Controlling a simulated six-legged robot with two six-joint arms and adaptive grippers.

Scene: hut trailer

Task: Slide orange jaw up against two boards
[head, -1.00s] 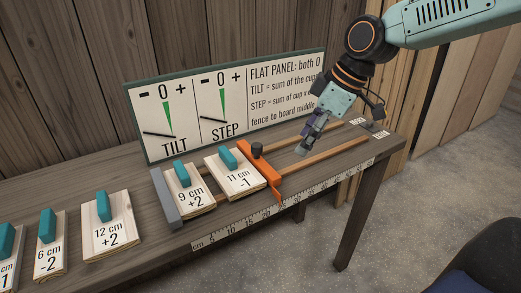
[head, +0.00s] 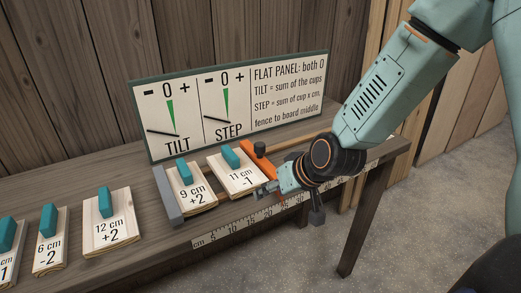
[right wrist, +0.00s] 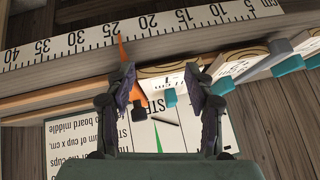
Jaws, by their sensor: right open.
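The orange jaw (head: 261,167) with its black knob (head: 259,148) stands at the right side of the 11 cm, -1 board (head: 237,182). I cannot tell whether they touch. The 9 cm, +2 board (head: 190,199) lies left of that, beside the grey fence (head: 168,196). My right gripper (head: 265,190) is open at the bench's front edge, over the jaw's near end and partly hiding it. In the right wrist view the open fingers (right wrist: 160,72) are apart; the orange jaw (right wrist: 138,92) shows by the left finger, with a board's edge between them. My left gripper is out of view.
A ruler (head: 225,229) runs along the bench's front edge. A sign (head: 240,98) with TILT and STEP dials stands behind; both needles point left, off the green marks. Spare boards, such as the 12 cm one (head: 110,233), lie to the left.

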